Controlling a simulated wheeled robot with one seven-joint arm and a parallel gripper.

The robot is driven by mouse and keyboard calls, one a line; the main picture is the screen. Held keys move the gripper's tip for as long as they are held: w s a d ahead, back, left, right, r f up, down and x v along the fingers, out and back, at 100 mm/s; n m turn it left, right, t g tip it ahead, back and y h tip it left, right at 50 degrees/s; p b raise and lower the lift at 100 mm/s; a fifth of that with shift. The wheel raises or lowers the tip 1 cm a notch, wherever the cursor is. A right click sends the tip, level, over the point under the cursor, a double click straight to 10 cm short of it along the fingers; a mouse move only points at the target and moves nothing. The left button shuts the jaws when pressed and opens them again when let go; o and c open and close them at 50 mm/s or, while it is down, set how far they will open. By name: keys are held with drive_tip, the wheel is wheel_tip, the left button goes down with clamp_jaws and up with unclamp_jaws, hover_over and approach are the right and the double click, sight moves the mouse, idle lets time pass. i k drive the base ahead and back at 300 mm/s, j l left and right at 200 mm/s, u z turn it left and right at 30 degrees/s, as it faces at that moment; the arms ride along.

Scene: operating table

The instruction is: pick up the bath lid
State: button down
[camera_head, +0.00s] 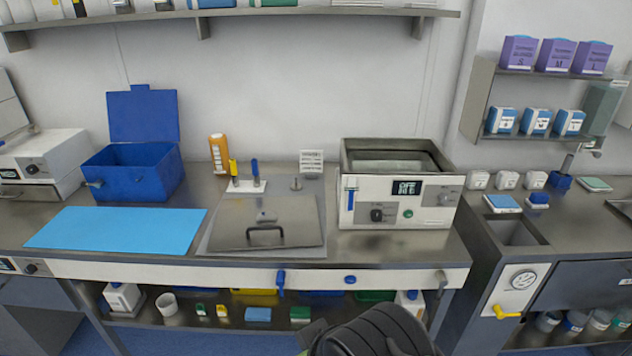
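The bath lid (232,222) is a flat grey metal plate with a dark bar handle (265,236) near its front edge. It lies flat on a paler sheet (316,247) on the metal counter, left of the bath. The bath (358,215) is a white box with a digital display, knobs and an open metal basin on top. A dark ribbed part of my own arm shows at the bottom edge, right of centre, below the counter front. My gripper's fingertips do not show.
A light blue mat (118,230) and an open blue box (138,175) stand left of the lid. An orange bottle (218,154) and a small white holder with upright blue and yellow handles (246,185) are behind it. A shelf (235,12) runs above. The counter has a narrow bare front strip.

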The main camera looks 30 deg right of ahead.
sight(279, 221)
drive_tip(key=i+j+u, duration=0.55)
drive_tip(key=i, duration=0.4)
drive_tip(key=i+j+u, duration=0.3)
drive_tip(key=i, duration=0.2)
drive_tip(key=l, duration=0.1)
